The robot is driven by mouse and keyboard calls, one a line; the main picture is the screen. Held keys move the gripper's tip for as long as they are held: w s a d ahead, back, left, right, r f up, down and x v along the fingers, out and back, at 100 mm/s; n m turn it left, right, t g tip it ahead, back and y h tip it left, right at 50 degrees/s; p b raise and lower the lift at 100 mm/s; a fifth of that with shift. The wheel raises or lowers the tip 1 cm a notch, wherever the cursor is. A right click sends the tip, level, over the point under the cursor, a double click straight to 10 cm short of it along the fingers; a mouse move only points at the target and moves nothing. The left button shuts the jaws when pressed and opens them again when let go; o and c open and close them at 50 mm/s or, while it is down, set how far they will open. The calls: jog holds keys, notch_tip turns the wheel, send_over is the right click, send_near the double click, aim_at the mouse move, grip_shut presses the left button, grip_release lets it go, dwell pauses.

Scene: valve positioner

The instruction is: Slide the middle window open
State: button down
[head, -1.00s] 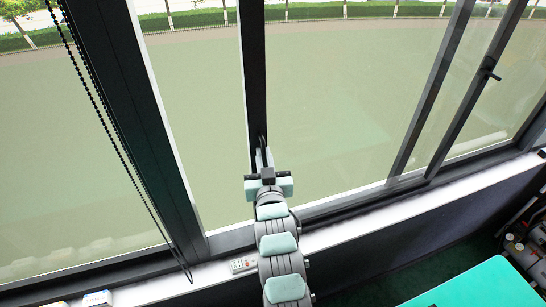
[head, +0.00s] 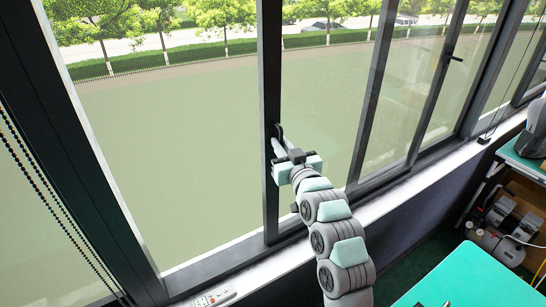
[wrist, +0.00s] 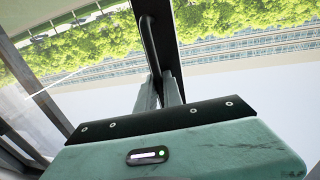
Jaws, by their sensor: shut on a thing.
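The middle window's dark sash upright (head: 269,70) stands between the thick left post and the right-hand uprights. A wide gap lies to its left, and a narrower span of glass to its right. A slim dark handle (head: 278,131) is on the upright; it also shows in the wrist view (wrist: 149,38). My gripper (head: 281,152) is at the lower part of this handle, shut on it. In the wrist view, the grey fingers (wrist: 159,88) meet the handle's lower end, and the exact contact is partly hidden.
The thick left post (head: 95,150) and right-hand uprights (head: 372,95) border the middle window. A white remote-like object (head: 214,296) lies on the sill (head: 400,196). A turquoise tabletop (head: 475,280) is at lower right. Bead chains (head: 45,190) hang at left.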

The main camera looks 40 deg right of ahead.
aim_at(278, 65)
jog(key=shift+d+f, duration=0.1)
jog(key=shift+d, duration=0.15)
jog(key=c, duration=1.8)
grip_release()
jog(key=shift+o, duration=0.2)
notch_tip(278, 65, up, 20)
jog(key=shift+r+b, duration=0.1)
jog(key=shift+b, duration=1.05)
